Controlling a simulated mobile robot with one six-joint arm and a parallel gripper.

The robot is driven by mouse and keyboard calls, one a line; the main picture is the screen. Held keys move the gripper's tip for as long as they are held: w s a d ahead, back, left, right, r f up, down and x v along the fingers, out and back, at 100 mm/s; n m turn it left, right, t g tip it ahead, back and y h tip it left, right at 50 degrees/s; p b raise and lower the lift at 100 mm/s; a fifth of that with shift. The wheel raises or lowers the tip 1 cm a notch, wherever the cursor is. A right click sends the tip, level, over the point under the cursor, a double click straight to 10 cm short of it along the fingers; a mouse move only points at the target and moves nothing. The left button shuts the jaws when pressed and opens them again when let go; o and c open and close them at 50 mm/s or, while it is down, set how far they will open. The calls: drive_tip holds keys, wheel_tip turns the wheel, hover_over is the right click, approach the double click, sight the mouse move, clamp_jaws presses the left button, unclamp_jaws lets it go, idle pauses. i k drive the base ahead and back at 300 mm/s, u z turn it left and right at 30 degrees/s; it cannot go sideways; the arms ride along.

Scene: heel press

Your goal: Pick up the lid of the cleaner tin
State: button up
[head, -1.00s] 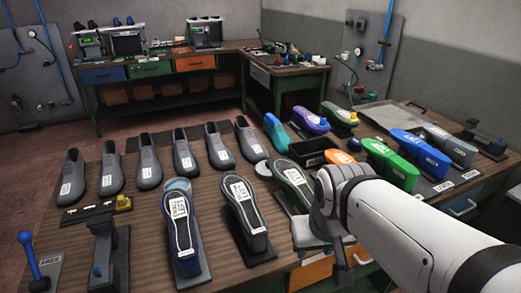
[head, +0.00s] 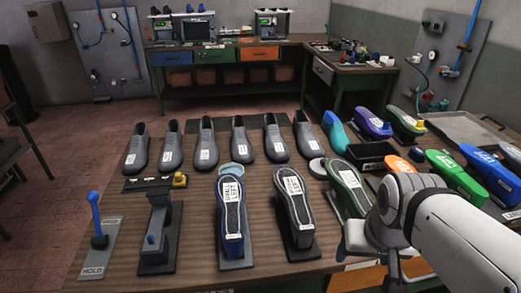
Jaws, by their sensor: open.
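A round tin with a pale blue top (head: 238,176) stands on the bench behind the sole marked LEFT; its lower part is partly hidden. A flat, pale grey disc (head: 317,167) lies to its right, behind the green-edged sole; it looks like the lid, but I cannot be sure at this size. My gripper (head: 372,256) is at the lower right, near the bench's front edge, open, and apart from both round things. Its fingers show only in part and I see nothing held.
Soled shoes on stands (head: 296,205) fill the bench front, with grey shoes (head: 206,145) in a row behind. A blue-handled lever (head: 97,220) stands at left. A black tray (head: 368,156) and coloured shoes (head: 455,172) are at right.

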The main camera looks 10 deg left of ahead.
sight(317, 168)
drive_tip(key=u, duration=2.3)
drive_tip(key=k, duration=0.85)
drive_tip(key=z, duration=1.75)
drive_tip(key=i, duration=0.95)
